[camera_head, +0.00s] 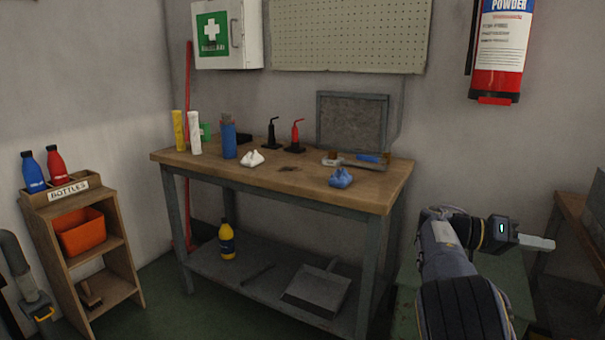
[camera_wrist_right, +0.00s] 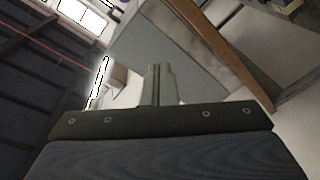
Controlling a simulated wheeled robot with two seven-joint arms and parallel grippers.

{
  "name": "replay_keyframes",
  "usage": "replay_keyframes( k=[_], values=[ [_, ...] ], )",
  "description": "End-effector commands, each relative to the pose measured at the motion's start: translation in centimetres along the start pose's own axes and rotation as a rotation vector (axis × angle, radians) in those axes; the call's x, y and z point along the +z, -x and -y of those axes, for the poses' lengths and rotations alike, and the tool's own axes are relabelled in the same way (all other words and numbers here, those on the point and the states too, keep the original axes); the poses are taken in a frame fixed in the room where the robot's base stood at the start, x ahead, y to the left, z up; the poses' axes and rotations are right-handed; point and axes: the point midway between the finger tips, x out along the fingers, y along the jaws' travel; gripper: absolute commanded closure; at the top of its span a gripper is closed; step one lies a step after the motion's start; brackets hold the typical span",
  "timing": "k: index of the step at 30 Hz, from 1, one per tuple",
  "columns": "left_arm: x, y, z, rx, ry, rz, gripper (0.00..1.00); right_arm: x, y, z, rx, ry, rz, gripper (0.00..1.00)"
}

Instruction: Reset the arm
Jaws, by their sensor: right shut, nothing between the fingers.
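My right arm comes in at the lower right of the head view. Its gripper (camera_head: 537,243) points to the right, in the air to the right of the wooden workbench (camera_head: 225,172), clear of everything on the bench. The gripper is shut and empty. In the right wrist view the two fingers (camera_wrist_right: 158,72) are together with nothing between them. My left gripper is not in the head view.
The bench holds bottles, a white cloth (camera_head: 252,158), a blue cloth (camera_head: 341,177) and a red dropper bottle (camera_head: 296,136). A bottle rack (camera_head: 118,262) stands left. Another wooden surface (camera_head: 572,208) is at the right edge, near my right gripper.

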Motion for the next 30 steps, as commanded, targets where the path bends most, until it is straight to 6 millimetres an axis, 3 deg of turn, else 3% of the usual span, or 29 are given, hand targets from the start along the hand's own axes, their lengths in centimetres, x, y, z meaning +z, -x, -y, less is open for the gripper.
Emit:
replay_keyframes(
  k=[1,3,5,8,12,18,24,30],
  values=[
    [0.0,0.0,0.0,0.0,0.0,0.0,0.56,2.5,-3.3,0.3,-0.093,0.071,0.114,1.0],
    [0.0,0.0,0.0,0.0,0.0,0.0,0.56,6.7,-6.0,1.3,-0.268,0.177,0.262,1.0],
    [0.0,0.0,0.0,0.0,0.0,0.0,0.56,10.3,-7.0,1.9,-0.429,0.253,0.367,1.0],
    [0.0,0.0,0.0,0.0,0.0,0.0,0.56,15.8,-6.5,2.0,-0.712,0.345,0.496,1.0],
    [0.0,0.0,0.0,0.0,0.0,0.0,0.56,22.1,-2.5,0.1,-1.112,0.412,0.584,1.0],
    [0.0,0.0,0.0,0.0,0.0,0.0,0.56,28.6,5.0,-5.5,-1.599,0.416,0.532,1.0],
    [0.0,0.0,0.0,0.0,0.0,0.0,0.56,33.0,9.9,-9.8,-1.853,0.382,0.414,1.0],
    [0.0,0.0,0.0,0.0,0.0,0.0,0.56,36.8,12.9,-12.2,-1.985,0.342,0.305,1.0]
  ],
)
